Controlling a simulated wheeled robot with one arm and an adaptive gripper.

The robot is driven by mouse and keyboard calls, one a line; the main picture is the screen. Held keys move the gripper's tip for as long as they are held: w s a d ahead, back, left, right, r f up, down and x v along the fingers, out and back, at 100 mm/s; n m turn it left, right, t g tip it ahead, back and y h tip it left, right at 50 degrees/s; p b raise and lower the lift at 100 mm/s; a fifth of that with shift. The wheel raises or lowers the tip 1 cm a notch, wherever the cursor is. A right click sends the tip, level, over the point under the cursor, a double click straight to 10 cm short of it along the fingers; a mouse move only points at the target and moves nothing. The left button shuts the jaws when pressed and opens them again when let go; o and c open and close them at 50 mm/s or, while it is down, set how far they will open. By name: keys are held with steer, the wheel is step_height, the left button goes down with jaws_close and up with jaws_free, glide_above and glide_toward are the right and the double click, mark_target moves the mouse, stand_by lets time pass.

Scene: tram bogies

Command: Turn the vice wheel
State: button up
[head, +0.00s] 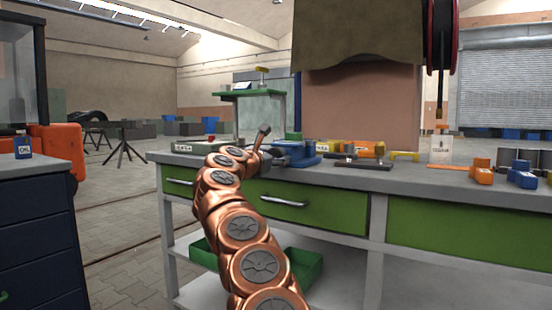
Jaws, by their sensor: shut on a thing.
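A blue vice (302,155) stands on the grey top of the green workbench, near its left part. My copper-coloured arm reaches up from the bottom of the view to the vice's left side. My gripper (266,157) is at the left end of the vice, shut on the vice wheel. The wheel itself is mostly hidden by the gripper and the end of my arm, so its turn angle cannot be told. A short grey rod with a thicker end sticks up beside the gripper.
On the workbench (345,181), a dark flat block (363,165), yellow and orange items and blue blocks (522,175) lie right of the vice. Green bins (302,268) sit on the lower shelf.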

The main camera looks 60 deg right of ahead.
steer(key=o, duration=1.2)
steer(key=shift+c, duration=0.2)
steer(key=shift+a, duration=0.2)
steer(key=a, duration=1.1)
steer(key=shift+s+a, duration=0.25)
steer(key=shift+a, duration=0.05)
